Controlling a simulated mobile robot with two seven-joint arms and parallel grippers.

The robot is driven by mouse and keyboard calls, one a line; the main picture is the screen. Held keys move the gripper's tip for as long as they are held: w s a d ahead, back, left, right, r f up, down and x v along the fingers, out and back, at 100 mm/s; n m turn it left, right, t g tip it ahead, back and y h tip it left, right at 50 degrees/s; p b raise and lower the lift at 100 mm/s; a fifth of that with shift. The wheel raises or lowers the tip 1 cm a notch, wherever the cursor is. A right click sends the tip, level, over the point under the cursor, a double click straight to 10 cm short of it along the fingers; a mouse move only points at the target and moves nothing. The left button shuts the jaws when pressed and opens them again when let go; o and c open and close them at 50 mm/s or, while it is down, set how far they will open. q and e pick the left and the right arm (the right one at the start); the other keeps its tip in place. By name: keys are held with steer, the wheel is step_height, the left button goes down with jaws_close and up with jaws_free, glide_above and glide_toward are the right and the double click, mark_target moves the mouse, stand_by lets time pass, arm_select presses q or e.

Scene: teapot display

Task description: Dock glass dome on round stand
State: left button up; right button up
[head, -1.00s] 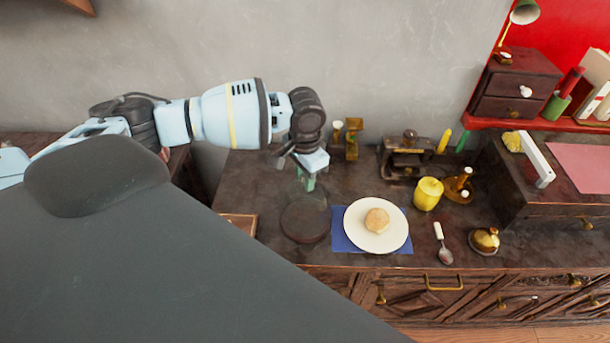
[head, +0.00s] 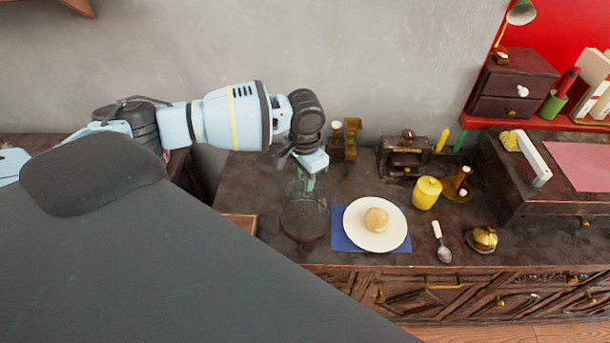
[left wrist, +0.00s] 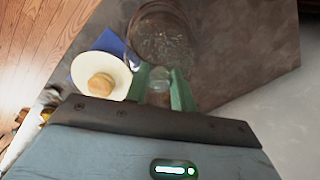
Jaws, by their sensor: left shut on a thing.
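My left gripper (head: 308,183) is shut on the top of the clear glass dome (head: 304,204). The dome hangs straight down below the fingers, faint against the dark counter. The dark round stand (head: 303,233) is directly under it. In the left wrist view the green fingers (left wrist: 160,90) are on either side of the dome's knob, and the glass (left wrist: 166,48) overlaps the round stand (left wrist: 148,12). I cannot tell whether the dome's rim touches the stand or is just above it. My right gripper is not in view.
A white plate (head: 358,236) with a bun (head: 376,220) on a blue napkin (head: 342,243) is close right of the stand. A yellow pot (head: 426,194), a spoon (head: 441,243) and a brass bell-like item (head: 482,239) are further right. Brass pieces (head: 351,140) stand behind.

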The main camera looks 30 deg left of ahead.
arm_select(q)
steer(key=shift+f, duration=0.5)
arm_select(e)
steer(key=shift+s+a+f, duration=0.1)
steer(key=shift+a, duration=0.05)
arm_select(q)
steer(key=o, duration=0.7)
